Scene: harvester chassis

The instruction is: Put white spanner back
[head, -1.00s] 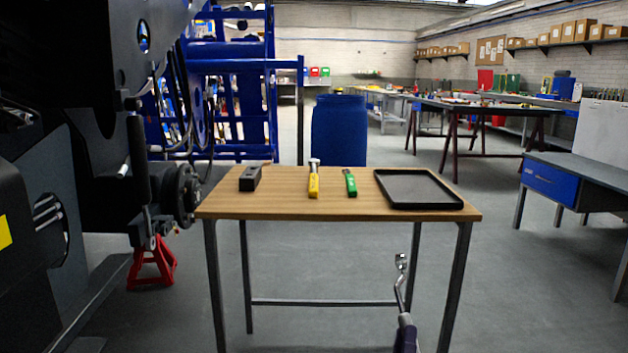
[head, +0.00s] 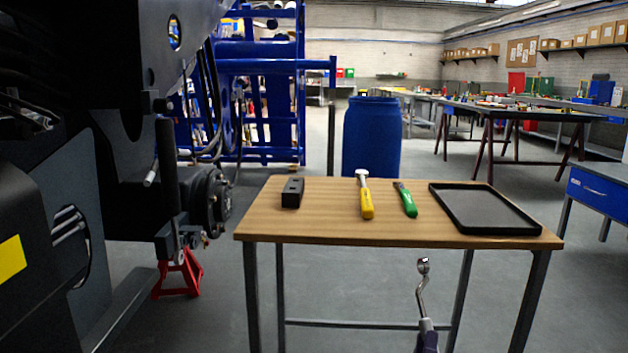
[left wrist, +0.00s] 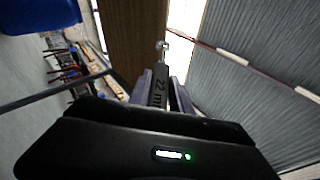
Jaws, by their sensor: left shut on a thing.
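The spanner (head: 422,284) is a slim metal tool with a ring end, light grey in the head view. It stands roughly upright, ring end up, in front of the table. My left gripper (head: 428,325) is shut on its lower part. My right gripper is not in view.
On the table are a black block (head: 292,193), a yellow-handled hammer (head: 366,200) and a green-handled tool (head: 405,200). A blue barrel (head: 372,140) stands behind. Dark machinery and a red stand (head: 180,275) are at left. Bare tabletop lies along the front edge.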

